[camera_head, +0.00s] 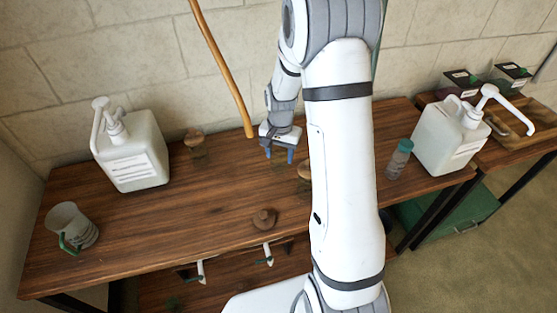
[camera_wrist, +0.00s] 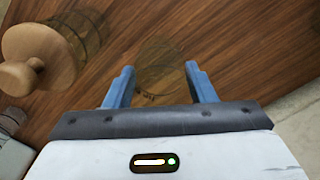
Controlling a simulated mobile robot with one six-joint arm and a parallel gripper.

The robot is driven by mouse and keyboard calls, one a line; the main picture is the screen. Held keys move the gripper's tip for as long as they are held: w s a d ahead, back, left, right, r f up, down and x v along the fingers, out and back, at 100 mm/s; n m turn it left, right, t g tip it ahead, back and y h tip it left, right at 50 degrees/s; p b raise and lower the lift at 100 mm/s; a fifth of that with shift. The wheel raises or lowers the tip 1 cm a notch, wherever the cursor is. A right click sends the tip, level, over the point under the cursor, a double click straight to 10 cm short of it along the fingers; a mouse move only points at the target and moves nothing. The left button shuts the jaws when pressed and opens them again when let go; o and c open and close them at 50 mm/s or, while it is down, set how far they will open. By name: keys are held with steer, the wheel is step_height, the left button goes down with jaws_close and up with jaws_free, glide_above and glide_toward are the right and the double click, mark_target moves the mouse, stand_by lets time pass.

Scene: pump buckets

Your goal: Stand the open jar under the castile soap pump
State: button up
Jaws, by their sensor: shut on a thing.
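My gripper (camera_head: 278,154) is over the back middle of the wooden bench. In the wrist view its blue fingers (camera_wrist: 160,88) are shut on a clear, open glass jar (camera_wrist: 160,62), whose round outline shows between them. The jar is hard to make out in the head view. I cannot tell whether its base touches the bench. One white pump jug (camera_head: 130,155) stands at the left back and another (camera_head: 448,138) at the right. Their labels are too small to read, so I cannot tell which holds castile soap.
A wooden-lidded glass jar (camera_head: 196,145) stands left of my gripper; another (camera_head: 305,178) is partly behind my arm. A round wooden lid (camera_head: 264,218) lies in front. A teal-capped bottle (camera_head: 398,158) stands by the right jug. A mug (camera_head: 75,228) stands at left.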

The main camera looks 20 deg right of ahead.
mark_target(280, 161)
steer(key=shift+f, duration=1.75)
steer(key=shift+f, duration=0.2)
steer(key=o, duration=1.2)
steer(key=shift+r, duration=0.1)
